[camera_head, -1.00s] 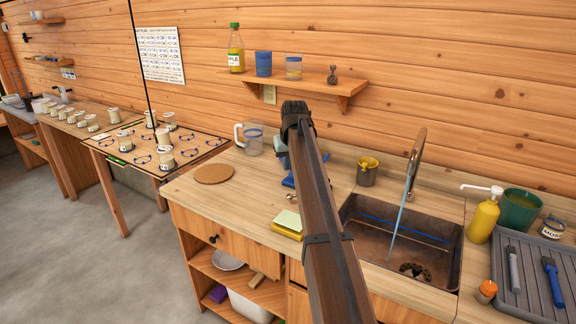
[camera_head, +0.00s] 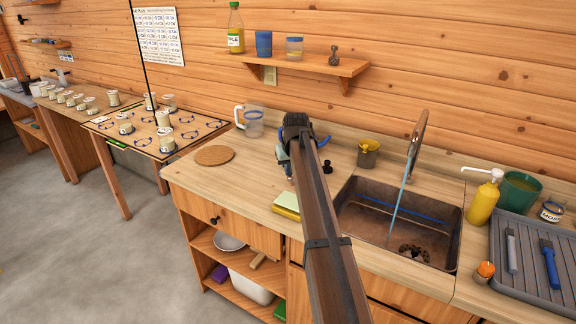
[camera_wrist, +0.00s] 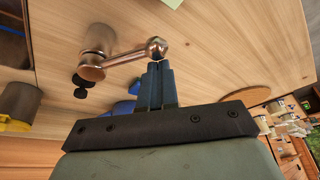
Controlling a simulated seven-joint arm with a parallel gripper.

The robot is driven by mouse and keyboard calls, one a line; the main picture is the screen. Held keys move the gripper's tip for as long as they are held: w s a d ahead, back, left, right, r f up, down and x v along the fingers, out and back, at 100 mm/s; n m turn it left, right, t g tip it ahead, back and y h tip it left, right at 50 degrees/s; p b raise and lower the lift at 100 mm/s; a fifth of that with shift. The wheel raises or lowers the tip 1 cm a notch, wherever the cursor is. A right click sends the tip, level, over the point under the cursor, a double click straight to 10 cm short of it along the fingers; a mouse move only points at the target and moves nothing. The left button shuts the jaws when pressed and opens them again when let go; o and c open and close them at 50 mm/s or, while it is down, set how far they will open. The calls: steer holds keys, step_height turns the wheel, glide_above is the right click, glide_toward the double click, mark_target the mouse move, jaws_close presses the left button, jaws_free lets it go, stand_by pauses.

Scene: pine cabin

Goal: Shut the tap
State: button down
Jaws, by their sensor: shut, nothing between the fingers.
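The steel tap spout (camera_head: 416,140) rises behind the sink, and a blue stream of water (camera_head: 398,210) runs from it into the basin. In the wrist view a metal lever (camera_wrist: 124,58) with a ball end (camera_wrist: 156,47) extends from a round metal base (camera_wrist: 97,40) on the counter. My gripper (camera_wrist: 158,66) is shut and empty, its fingertips right at the ball end; I cannot tell whether they touch. In the head view my arm hides the lever, and my gripper (camera_head: 287,166) is low over the counter, left of the sink.
The sink (camera_head: 355,205) is right of my arm. A clear jug (camera_head: 250,121), a cork mat (camera_head: 214,155) and a yellow-green sponge (camera_head: 286,205) lie around the left counter. A wall shelf (camera_head: 300,62) hangs above.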

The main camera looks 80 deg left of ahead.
stand_by(0.3)
steer(key=shift+w+d+n+g, duration=0.1)
steer(key=shift+d+n+g, duration=0.2)
steer(key=shift+d+n, duration=0.7)
steer(key=shift+w+d+n+g+h, duration=0.15)
steer(key=shift+w+d+n+g, duration=0.2)
steer(key=shift+d+n, duration=0.4)
steer(key=shift+w+d+n+g+h, duration=0.15)
steer(key=shift+w+d+n+g, duration=0.25)
steer(key=shift+n, duration=0.55)
steer(key=shift+d, duration=0.15)
steer(key=shift+s, duration=0.1)
steer(key=s+a, duration=0.1)
steer(key=a, duration=0.1)
steer(key=s+a+r, duration=0.1)
steer(key=shift+s+a+r, duration=0.1)
steer(key=shift+a+r, duration=0.1)
steer(key=shift+a, duration=0.15)
steer(key=v, duration=0.9)
steer(key=shift+d+r, duration=0.25)
steer(key=shift+d, duration=0.05)
